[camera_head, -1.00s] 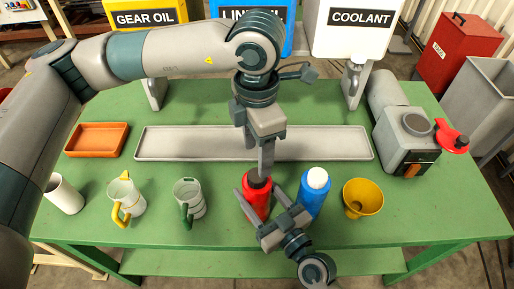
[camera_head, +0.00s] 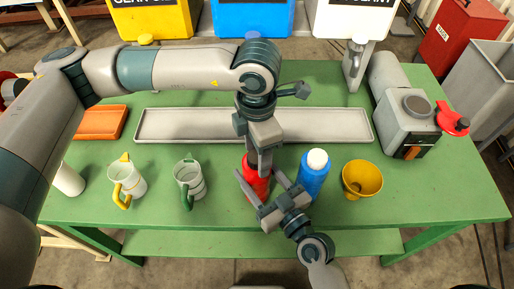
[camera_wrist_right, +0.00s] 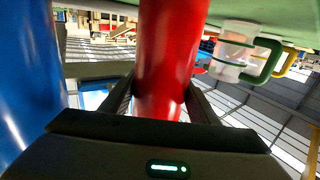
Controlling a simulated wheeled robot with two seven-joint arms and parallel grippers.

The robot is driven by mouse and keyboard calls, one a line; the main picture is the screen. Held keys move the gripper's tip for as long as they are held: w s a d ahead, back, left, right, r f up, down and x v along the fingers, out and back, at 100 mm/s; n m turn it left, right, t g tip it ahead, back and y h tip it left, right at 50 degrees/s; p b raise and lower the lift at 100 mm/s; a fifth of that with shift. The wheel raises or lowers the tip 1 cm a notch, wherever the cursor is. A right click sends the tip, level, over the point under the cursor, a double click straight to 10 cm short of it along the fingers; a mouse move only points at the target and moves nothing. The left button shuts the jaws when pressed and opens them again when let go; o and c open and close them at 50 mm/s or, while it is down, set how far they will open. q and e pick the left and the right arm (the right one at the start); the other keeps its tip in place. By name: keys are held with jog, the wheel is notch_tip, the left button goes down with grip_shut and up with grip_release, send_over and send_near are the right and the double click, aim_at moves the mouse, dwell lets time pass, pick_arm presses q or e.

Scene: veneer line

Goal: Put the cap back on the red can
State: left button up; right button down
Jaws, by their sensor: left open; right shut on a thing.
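The red can (camera_head: 252,178) stands upright near the front middle of the green table. My right gripper (camera_head: 263,183) is shut on the can's body from the front, one finger on each side. In the right wrist view the red can (camera_wrist_right: 168,60) runs up between these fingers. My left gripper (camera_head: 263,168) points straight down at the can's top, in front of it in the picture. Its jaws are open, though the gap hardly shows from this angle. The can's top is hidden behind these fingers, and I cannot make out the cap.
A blue can (camera_head: 312,182) with a white top stands close to the right, then a yellow funnel (camera_head: 362,182). White jugs with green (camera_head: 190,180) and yellow (camera_head: 128,180) handles stand left. A long grey tray (camera_head: 180,124) lies behind, with a grey machine (camera_head: 405,120) at right.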

pick_arm(q)
jog(key=c, duration=1.1)
jog(key=m, duration=0.5)
jog(key=o, duration=1.3)
jog(key=shift+c, duration=0.2)
jog(key=shift+r, duration=0.1)
notch_tip(320, 180, up, 12)
